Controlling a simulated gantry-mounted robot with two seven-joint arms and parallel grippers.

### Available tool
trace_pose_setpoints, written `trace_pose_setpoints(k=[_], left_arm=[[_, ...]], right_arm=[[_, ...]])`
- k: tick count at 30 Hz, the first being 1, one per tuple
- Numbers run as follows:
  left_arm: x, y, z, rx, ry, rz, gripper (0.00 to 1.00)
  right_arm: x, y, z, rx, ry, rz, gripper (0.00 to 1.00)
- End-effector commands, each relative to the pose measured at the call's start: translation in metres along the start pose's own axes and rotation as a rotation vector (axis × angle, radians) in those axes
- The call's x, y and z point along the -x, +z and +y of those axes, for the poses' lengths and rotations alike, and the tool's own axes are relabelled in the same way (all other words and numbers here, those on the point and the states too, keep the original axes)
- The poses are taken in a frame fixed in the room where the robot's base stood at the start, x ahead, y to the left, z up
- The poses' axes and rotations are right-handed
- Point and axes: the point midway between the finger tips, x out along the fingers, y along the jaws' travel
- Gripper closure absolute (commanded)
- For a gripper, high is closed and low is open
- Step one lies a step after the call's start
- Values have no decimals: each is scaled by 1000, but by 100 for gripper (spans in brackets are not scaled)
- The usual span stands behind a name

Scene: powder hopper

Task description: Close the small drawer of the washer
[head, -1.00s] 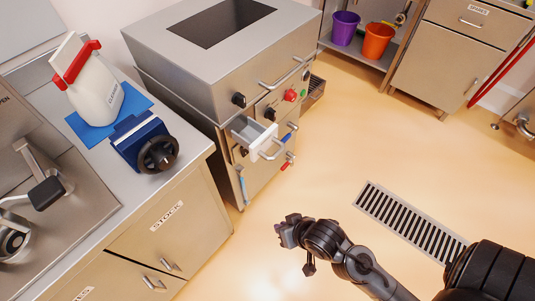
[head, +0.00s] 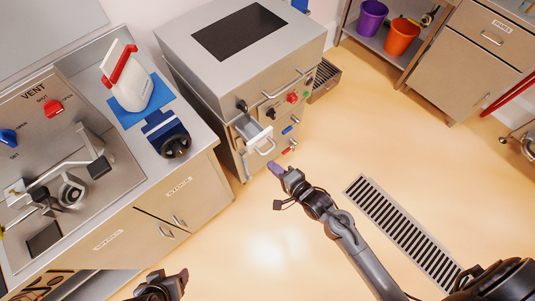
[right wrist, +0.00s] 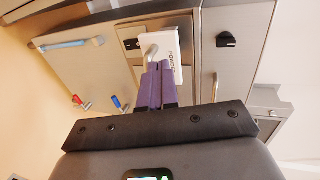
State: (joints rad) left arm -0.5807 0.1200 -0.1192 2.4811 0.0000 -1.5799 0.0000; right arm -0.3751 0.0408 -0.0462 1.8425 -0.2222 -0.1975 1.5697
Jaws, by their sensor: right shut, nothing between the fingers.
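The washer (head: 205,82) is a grey metal cabinet with a dark top window. Its small drawer (head: 258,134) sticks out of the front, with a white front and a metal bar handle. In the right wrist view the white drawer front (right wrist: 178,50) shows lettering, partly hidden behind my fingers. My right gripper (head: 273,167) has purple fingertips and is shut and empty, just in front of and below the drawer handle. In the right wrist view the shut fingers (right wrist: 156,72) overlap the handle; I cannot tell whether they touch it. My left gripper (head: 160,284) shows only partly at the bottom edge.
Red and blue valve handles (right wrist: 118,103) stick out near the drawer. A counter (head: 200,140) with a white jug (head: 132,90) and a blue device (head: 168,135) stands left. A floor grate (head: 400,230) lies right. The floor before the washer is clear.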

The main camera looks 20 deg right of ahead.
Motion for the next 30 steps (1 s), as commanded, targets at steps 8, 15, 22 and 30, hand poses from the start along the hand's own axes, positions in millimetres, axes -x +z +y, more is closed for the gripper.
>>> trace_pose_setpoints(k=[8, 15, 22, 30], left_arm=[[-10, 4, -1, -6, -5, -4, 31], [-16, 6, -1, -5, -4, -3, 31], [-20, 6, 2, 2, 3, -1, 31], [-19, 6, 3, 6, 6, 0, 31]], right_arm=[[-37, -1, 1, 2, -2, 1, 100], [-72, -1, 0, 2, -1, 1, 100], [-92, 0, 0, 2, 0, 1, 100], [-96, 0, 0, 2, 0, 0, 100]])
